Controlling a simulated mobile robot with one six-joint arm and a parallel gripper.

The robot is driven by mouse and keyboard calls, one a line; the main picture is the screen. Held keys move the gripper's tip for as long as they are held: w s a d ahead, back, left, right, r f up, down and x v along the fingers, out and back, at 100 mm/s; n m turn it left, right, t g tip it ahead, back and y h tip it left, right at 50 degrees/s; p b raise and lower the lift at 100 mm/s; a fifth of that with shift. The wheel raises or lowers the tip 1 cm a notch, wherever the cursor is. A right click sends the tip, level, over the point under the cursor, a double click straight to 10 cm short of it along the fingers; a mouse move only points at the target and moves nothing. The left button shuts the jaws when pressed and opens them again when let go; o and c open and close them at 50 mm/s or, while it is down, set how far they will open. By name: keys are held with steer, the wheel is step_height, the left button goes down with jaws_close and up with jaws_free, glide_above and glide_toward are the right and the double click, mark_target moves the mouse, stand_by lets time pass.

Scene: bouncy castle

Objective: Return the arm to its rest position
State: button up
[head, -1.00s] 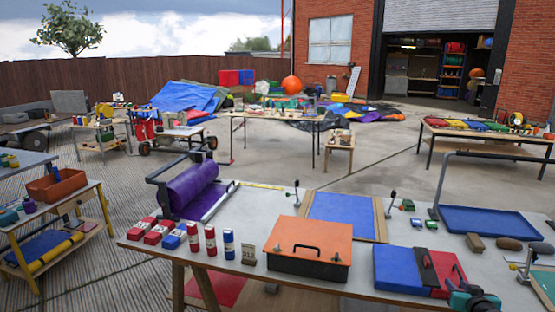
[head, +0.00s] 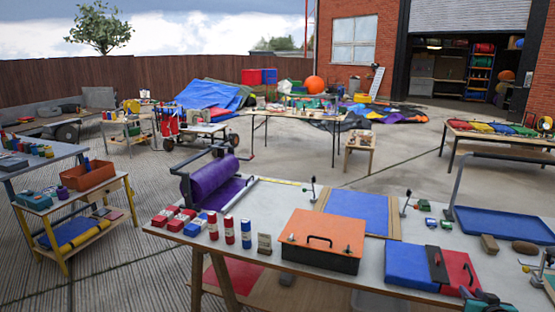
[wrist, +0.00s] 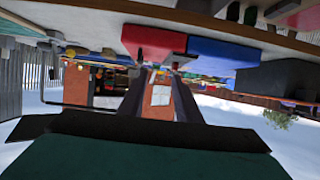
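My gripper (wrist: 160,72) shows in the wrist view, where the surroundings appear upside down. Its two dark fingers reach up the middle of the picture with a gap between them. The brick wall and a pale window show through the gap, so it is open and holds nothing. A dark green body with a black edge fills the bottom of that view. A red block (wrist: 154,42) and a blue block (wrist: 215,51) on a work surface lie past the fingertips, apparently clear of them. I cannot make out my gripper for certain in the head view.
A long worktable carries an orange-lidded box (head: 318,239), a purple roll (head: 213,180), a blue tray (head: 503,225) and several bottles. A teal-and-black thing (head: 487,302) is cut off at the lower edge. A side shelf (head: 95,196) stands left. Concrete between the tables is open.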

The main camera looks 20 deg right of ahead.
steer(key=w+a+f+n+y, duration=0.25)
steer(key=w+a+f, duration=0.35)
steer(key=w+a, duration=0.4)
steer(key=w+a+f+n+y, duration=0.25)
steer(key=w+a+f, duration=0.35)
steer(key=a, duration=0.5)
steer(key=w+a+f+n+g+y, duration=0.15)
steer(key=a+f, duration=0.25)
steer(key=a, duration=0.5)
steer(key=w+a+f+n+g+y, duration=0.1)
steer(key=a+f+y, duration=0.1)
steer(key=a+f, duration=0.45)
steer(key=w+a+f+n+g+y, duration=0.1)
steer(key=a+f+y, duration=0.15)
steer(key=a, duration=0.75)
steer(key=s+a+f+n+g, duration=0.1)
steer(key=s+a+f+g, duration=0.2)
steer(key=s+a+f, duration=0.6)
steer(key=s+a+f+n+g, duration=0.2)
steer(key=s+a+f+g, duration=0.2)
steer(key=s+a, duration=0.5)
steer(key=s+a+f+g+h, duration=0.1)
steer(key=s+a+f+g, duration=0.25)
steer(key=s, duration=0.55)
steer(key=s+d+m+g+h, duration=0.2)
steer(key=s+d+m+g, duration=0.1)
steer(key=s+d, duration=0.3)
steer(key=shift+d+r+m+h, duration=0.2)
steer(key=shift+r+m+h, duration=0.15)
steer(key=shift+m, duration=0.5)
